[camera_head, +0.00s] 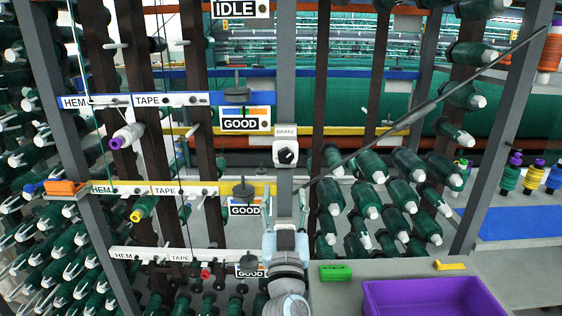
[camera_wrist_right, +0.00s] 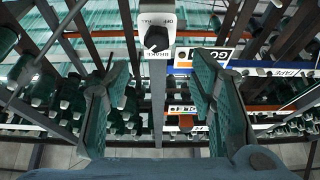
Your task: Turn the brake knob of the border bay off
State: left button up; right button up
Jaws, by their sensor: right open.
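The brake knob (camera_head: 286,156) is a black dial on a small white box, on a grey upright post under a BRAKE label (camera_head: 286,132). It also shows in the right wrist view as a black knob (camera_wrist_right: 157,39), top centre, where the lettering is upside down and includes OFF. The knob's pale pointer mark slants in the head view; its exact setting is hard to read. My right gripper (camera_head: 287,212) is below the knob in the head view, apart from it. In the right wrist view its two fingers (camera_wrist_right: 156,84) are spread with nothing between them. My left gripper is not in view.
Rails with HEM and TAPE labels and GOOD signs (camera_head: 244,124) lie left of the post. A dark slanted rod (camera_head: 420,110) runs to the upper right. Green spools (camera_head: 405,194) fill the rack at right. A purple bin (camera_head: 435,297) and green block (camera_head: 336,272) sit on the counter.

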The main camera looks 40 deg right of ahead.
aim_at(286, 158)
jog(key=p+x, duration=0.1)
jog(key=x, duration=0.9)
jog(key=shift+d+r+p, duration=0.2)
jog(key=shift+d+p, duration=0.2)
jog(key=shift+d, duration=0.05)
jog(key=shift+w+d+r, duration=0.25)
jog(key=shift+w, duration=0.2)
jog(key=shift+c, duration=0.4)
jog(key=c, duration=1.1)
jog(key=shift+o, duration=0.3)
